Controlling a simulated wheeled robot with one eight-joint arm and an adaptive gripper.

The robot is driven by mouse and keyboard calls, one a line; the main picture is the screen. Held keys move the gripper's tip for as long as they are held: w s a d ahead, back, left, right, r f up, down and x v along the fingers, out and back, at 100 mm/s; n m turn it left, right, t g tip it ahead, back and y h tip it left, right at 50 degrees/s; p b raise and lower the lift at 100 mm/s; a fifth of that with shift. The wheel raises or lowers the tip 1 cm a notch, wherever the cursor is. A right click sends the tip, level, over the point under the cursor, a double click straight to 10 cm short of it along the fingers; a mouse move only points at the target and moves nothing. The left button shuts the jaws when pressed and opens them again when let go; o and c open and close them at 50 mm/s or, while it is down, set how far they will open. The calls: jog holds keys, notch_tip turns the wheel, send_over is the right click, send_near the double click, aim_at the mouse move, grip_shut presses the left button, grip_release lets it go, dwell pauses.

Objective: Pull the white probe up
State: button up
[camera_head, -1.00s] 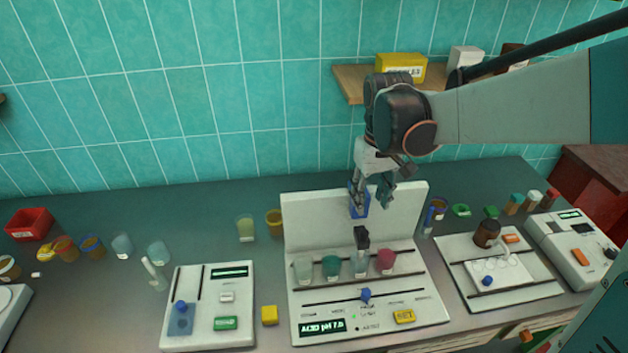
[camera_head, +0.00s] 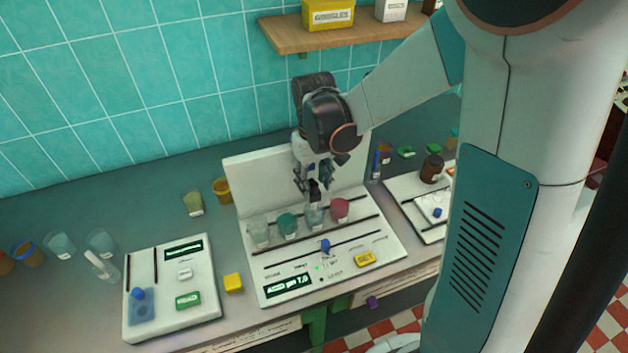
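My gripper (camera_head: 314,183) points down in front of the white upright back panel (camera_head: 255,178) of the middle instrument. Its fingertips are right at a small black-topped piece (camera_head: 315,194), which stands over the clear beaker (camera_head: 314,215) in the instrument's row. This piece looks like a probe head; any white shaft below it is too small to make out. The fingers seem to be on either side of the black top, but I cannot tell whether they grip it. A slim white stick (camera_head: 97,262) stands tilted at the left, by a clear beaker (camera_head: 102,242).
The instrument's row also holds a teal beaker (camera_head: 287,225) and a pink beaker (camera_head: 339,210). A blue knob (camera_head: 325,246) and a yellow button (camera_head: 365,259) are on its front. A wooden shelf (camera_head: 290,40) is above. My own arm hides the right side.

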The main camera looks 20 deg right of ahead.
grip_shut()
notch_tip(320, 180, up, 7)
jog(key=p, duration=0.4)
jog(key=shift+r, duration=0.15)
grip_release()
notch_tip(320, 180, up, 12)
dwell(0.5)
